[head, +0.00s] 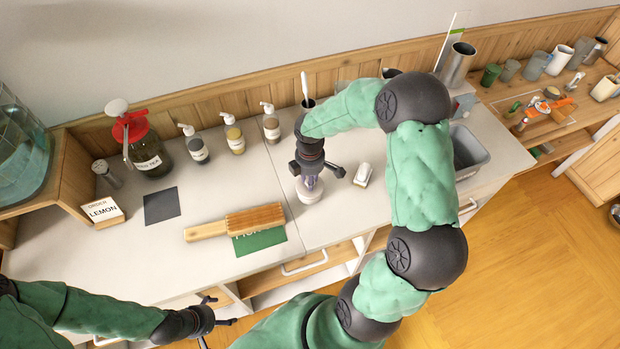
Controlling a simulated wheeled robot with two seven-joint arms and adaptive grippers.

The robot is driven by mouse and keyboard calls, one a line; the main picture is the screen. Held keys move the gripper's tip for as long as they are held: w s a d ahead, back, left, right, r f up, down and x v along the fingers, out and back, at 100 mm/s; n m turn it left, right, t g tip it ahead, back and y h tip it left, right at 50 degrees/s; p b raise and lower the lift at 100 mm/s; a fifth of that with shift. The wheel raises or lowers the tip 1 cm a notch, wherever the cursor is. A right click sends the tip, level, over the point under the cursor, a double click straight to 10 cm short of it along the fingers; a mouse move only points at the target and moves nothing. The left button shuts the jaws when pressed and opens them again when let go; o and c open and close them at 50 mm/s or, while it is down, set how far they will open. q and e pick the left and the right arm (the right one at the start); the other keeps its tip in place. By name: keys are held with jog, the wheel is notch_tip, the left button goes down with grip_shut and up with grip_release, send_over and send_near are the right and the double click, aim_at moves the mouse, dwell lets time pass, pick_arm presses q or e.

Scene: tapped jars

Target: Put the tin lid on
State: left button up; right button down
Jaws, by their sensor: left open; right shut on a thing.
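My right gripper (311,178) reaches down over the counter from the right, fingers pointing down. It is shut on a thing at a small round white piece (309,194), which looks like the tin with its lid. The fingers and wrist hide much of it, so I cannot tell where lid and tin meet or whether the lid is seated. My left gripper (222,311) is open and empty, low at the left, in front of the counter and away from the tin.
A wooden brush-like tool (235,222) lies over a green card (260,240), left of the tin. A small white object (363,174) lies just right. Pump bottles (235,139), a red-topped jar (150,157) and a LEMON sign (103,211) stand left.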

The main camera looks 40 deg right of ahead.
jog(key=shift+f+b, duration=0.55)
jog(key=shift+f, duration=0.35)
dwell(0.3)
jog(key=c, duration=0.9)
grip_release()
jog(key=shift+r, duration=0.15)
notch_tip(320, 180, up, 12)
